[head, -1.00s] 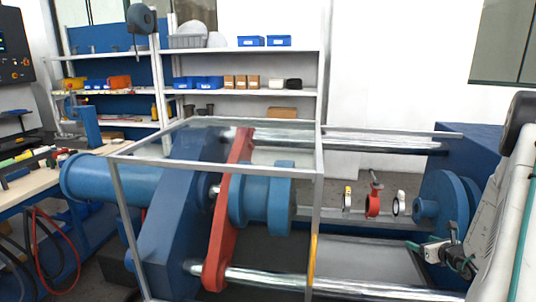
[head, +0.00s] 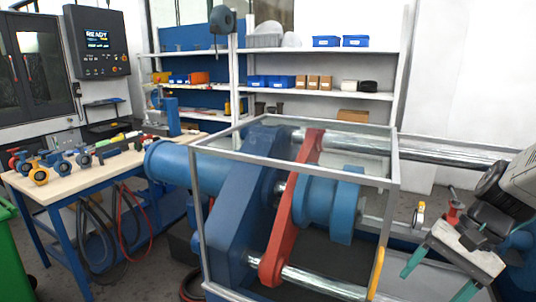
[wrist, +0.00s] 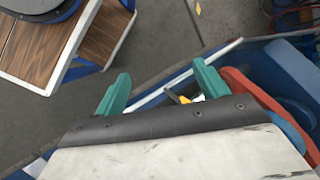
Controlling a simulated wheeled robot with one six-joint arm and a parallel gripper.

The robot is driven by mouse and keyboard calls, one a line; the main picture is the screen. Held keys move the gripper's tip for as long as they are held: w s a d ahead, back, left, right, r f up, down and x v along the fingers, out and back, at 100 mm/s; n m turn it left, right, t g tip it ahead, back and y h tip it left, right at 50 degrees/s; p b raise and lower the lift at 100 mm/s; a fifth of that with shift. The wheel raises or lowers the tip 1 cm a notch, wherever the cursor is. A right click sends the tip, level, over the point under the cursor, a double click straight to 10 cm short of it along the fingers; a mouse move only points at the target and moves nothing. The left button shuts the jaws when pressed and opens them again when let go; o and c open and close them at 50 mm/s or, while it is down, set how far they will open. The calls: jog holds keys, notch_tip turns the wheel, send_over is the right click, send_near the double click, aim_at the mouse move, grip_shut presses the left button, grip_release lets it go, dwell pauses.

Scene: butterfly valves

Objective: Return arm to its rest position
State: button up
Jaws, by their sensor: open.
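My gripper (head: 440,277) is at the lower right in the head view, with its two teal fingers apart, pointing down and to the left. The wrist view shows the same open gripper (wrist: 162,85) with nothing held between the fingers. It is on the front side of the blue test machine (head: 235,215), apart from the valves as seen from the head. A red valve (head: 453,208) and a white valve with a yellow part (head: 420,214) stand in the machine behind my gripper. My arm partly hides the machine's right end.
A clear guard frame (head: 393,180) stands over the machine's left half. A workbench (head: 65,183) with several valves is at the left, beside a green bin (head: 12,250). Shelves (head: 315,92) stand at the back. The wrist view shows bare grey floor (wrist: 225,20).

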jog(key=s+a+r+n+t+h, duration=0.1)
jog(key=s+a+r+n+h, duration=0.4)
jog(key=s+r+n, duration=0.2)
jog(key=shift+s+a+n+t+h, duration=0.15)
jog(key=shift+s+n+t+h, duration=0.2)
jog(key=shift+s+n, duration=0.55)
jog(key=shift+s, duration=0.15)
